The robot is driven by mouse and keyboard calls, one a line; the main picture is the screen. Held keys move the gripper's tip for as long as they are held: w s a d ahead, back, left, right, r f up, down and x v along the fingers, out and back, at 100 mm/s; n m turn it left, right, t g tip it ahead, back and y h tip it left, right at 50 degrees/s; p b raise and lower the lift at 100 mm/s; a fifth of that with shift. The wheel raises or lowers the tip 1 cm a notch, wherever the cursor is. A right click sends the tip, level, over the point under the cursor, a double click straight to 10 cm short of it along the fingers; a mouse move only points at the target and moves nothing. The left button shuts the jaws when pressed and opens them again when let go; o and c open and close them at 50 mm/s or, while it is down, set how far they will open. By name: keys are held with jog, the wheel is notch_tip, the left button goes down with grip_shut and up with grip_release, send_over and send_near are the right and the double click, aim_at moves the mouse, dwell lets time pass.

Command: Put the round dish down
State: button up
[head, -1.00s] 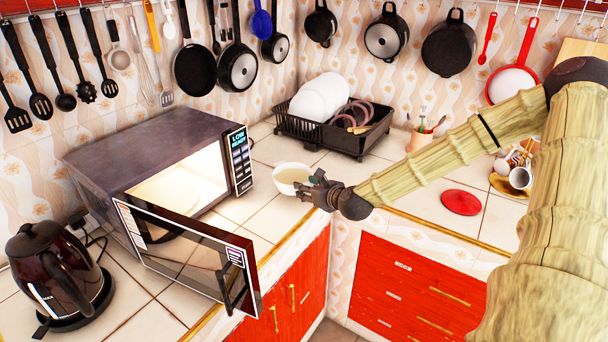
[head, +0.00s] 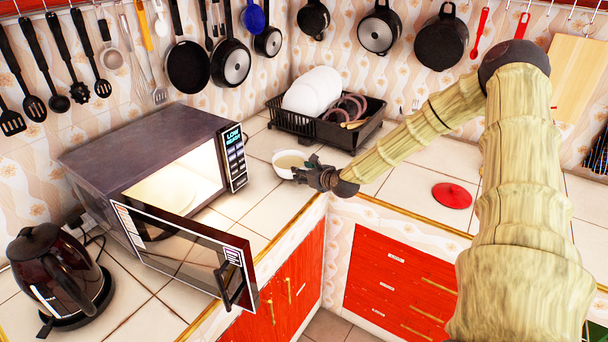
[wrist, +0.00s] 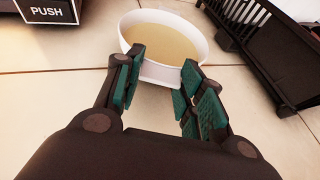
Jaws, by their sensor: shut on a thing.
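The round dish is a white bowl (head: 283,168) with a pale yellowish liquid in it. It is upright, over the tiled counter between the open microwave and the dish rack. My gripper (head: 300,172) is shut on the near side of the bowl. In the wrist view, my gripper's fingers (wrist: 160,82) are at the near wall of the bowl (wrist: 190,45), one on each side of its lower part. I cannot tell whether the bowl's base touches the counter.
The microwave (head: 150,140) stands left with its door (head: 190,255) open towards the front. A black dish rack (head: 310,130) with white plates is just behind the bowl. A kettle (head: 55,275) stands front left. A red disc (head: 452,195) lies right. Bare tiles (head: 250,205) lie beside the microwave.

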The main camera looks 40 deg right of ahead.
jog(key=shift+f, duration=0.7)
jog(key=shift+f, duration=0.2)
jog(key=o, duration=1.2)
jog(key=shift+r, duration=0.1)
jog(key=shift+b+v, duration=0.3)
jog(key=shift+v, duration=5.75)
